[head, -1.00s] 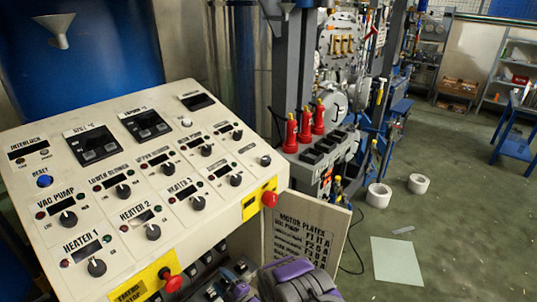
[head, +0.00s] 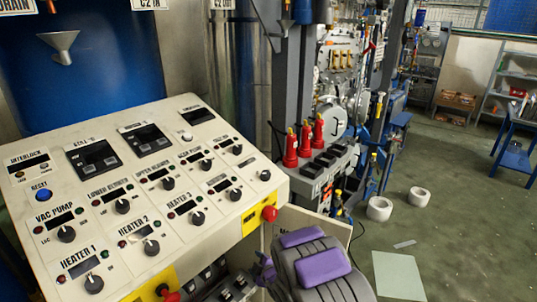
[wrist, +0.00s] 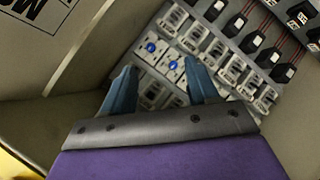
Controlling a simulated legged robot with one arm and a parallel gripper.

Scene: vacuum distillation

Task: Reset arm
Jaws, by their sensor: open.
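My arm, grey with purple panels (head: 322,265), rises at the bottom centre of the head view, right of the control panel. In the wrist view my gripper (wrist: 160,78) shows two blue fingers spread apart with nothing between them. It points into an open cabinet, toward rows of breakers and switches (wrist: 232,70), two with blue buttons. The fingertips overlap the lower switch rows in the picture; I cannot tell whether they touch. In the head view the gripper is mostly hidden behind my arm and the panel edge.
The white control panel (head: 185,150) with knobs and red emergency stops (head: 270,213) stands close on the left. An open cabinet door (head: 295,222) is beside my arm. Red bottle-like objects (head: 304,140) stand on a grey stand behind. Floor at right is mostly clear, with two white rolls (head: 379,208).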

